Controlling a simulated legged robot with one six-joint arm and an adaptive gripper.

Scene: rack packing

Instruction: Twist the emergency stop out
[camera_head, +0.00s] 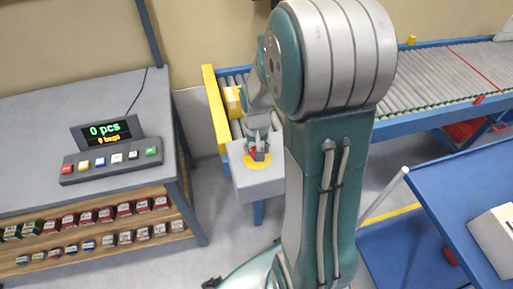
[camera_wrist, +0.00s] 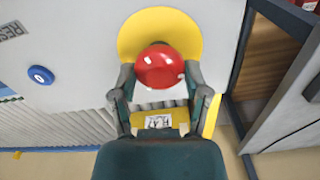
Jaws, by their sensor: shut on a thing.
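The emergency stop is a red mushroom button (camera_wrist: 160,66) on a round yellow plate (camera_wrist: 158,22), set in a light grey box. My gripper (camera_wrist: 159,76) has one finger on each side of the red head and is shut on it. In the head view my gripper (camera_head: 260,147) reaches down over the grey box (camera_head: 262,182) at the conveyor's near end. The yellow plate shows beneath the fingers there, and the red head is mostly hidden. I cannot tell how far the button stands out.
A blue round button (camera_wrist: 40,74) sits left of the stop, beside a partly visible label. A roller conveyor (camera_head: 440,85) runs behind my arm. The left bench has a button panel (camera_head: 112,165) and display (camera_head: 107,131). A blue table (camera_head: 455,190) stands right.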

